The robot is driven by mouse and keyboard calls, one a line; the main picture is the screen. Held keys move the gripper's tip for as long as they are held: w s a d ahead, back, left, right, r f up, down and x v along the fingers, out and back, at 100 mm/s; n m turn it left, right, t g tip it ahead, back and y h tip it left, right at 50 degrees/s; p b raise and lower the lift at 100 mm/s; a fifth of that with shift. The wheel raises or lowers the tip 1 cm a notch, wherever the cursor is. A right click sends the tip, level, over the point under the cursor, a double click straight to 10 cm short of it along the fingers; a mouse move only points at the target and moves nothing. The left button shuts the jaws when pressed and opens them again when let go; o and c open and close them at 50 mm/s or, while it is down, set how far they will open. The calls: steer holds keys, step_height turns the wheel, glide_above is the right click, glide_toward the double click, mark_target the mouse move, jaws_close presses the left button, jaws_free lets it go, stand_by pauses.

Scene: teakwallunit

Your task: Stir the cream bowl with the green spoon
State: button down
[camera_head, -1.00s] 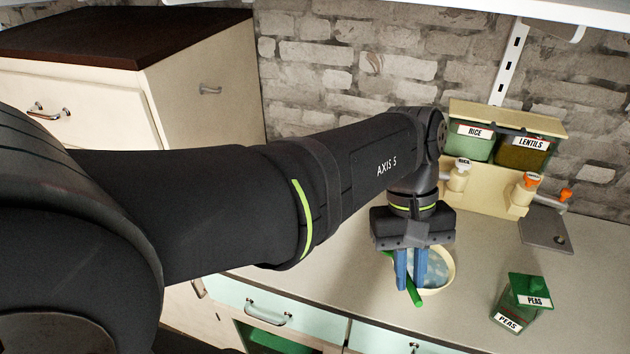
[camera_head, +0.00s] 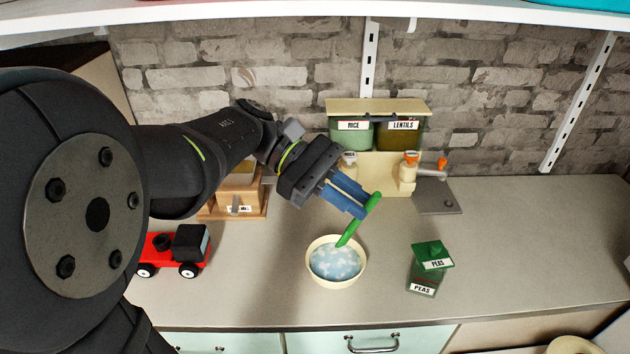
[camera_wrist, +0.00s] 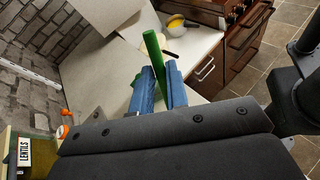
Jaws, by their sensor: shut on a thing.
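The cream bowl (camera_head: 313,272) stands on the counter and holds a pale blue-and-white content. My gripper (camera_head: 352,204) is above and behind the bowl, tilted, with its blue fingers pointing down to the right. It is shut on the green spoon (camera_head: 357,225). The spoon slants down to the left, and its lower end overlaps the bowl's back rim; I cannot tell whether it touches the content. In the wrist view the green spoon (camera_wrist: 152,55) sticks out between the blue fingers (camera_wrist: 158,88). I cannot make out the cream bowl there.
A green-lidded peas jar (camera_head: 428,275) stands right of the bowl. A red toy truck (camera_head: 178,255) is at left. A cream rack with rice and lentils containers (camera_head: 378,135) and dispensers (camera_head: 408,172) is behind. The counter is clear at far right (camera_head: 540,230).

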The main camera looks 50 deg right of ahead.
steer(key=shift+w+d+f, duration=0.1)
steer(key=shift+w+f, duration=0.4)
steer(key=shift+f, duration=0.7)
steer(key=shift+w+d+f, duration=0.15)
steer(key=shift+w+f, duration=0.3)
steer(key=shift+f, duration=0.8)
steer(key=shift+w+d+f, duration=0.1)
steer(key=shift+w+f, duration=0.4)
steer(key=shift+f, duration=0.7)
steer(key=shift+s+d, duration=0.1)
